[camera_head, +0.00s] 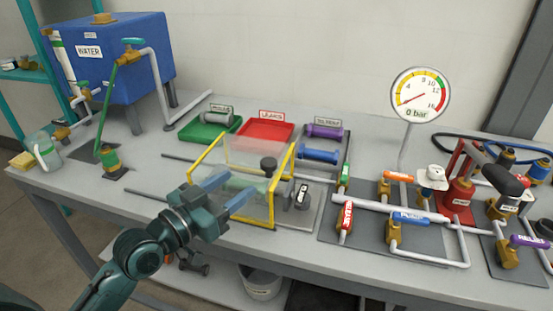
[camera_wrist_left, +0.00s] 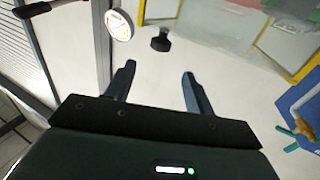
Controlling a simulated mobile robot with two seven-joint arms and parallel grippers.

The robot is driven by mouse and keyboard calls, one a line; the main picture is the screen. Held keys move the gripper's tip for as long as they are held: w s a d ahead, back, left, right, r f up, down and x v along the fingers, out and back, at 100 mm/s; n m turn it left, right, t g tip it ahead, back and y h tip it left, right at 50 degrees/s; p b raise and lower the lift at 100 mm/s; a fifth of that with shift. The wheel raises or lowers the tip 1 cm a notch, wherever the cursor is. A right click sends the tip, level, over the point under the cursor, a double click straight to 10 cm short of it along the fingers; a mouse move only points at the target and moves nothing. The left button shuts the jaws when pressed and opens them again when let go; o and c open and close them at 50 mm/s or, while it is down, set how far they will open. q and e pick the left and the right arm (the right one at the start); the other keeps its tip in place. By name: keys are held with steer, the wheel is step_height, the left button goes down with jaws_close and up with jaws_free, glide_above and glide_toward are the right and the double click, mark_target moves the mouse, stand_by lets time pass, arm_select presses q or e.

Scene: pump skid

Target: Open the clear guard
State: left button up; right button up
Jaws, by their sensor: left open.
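The clear guard (camera_head: 246,152) is a see-through box with yellow edges, standing down on the bench over a pale green part. A black knob (camera_head: 268,164) sits on its right side. In the left wrist view the guard's yellow edge (camera_wrist_left: 277,62) is at the upper right, and the knob (camera_wrist_left: 160,41) shows just beyond the fingertips. My left gripper (camera_head: 230,185) is open and empty, in front of the guard with its blue fingers pointing toward the knob. The fingers (camera_wrist_left: 158,72) look apart from the knob. My right gripper is not in view.
A green tray (camera_head: 187,134) and a red tray (camera_head: 250,143) lie behind the guard. A blue water tank (camera_head: 110,60) stands at the left. Pipes with valves and a gauge (camera_head: 420,94) fill the right. A small black-and-white labelled part (camera_head: 302,197) stands right of the guard.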

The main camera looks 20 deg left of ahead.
mark_target(263, 166)
arm_select(q)
steer(key=p+x, duration=0.1)
steer(key=x, duration=1)
steer(key=shift+c, duration=0.4)
jaws_close()
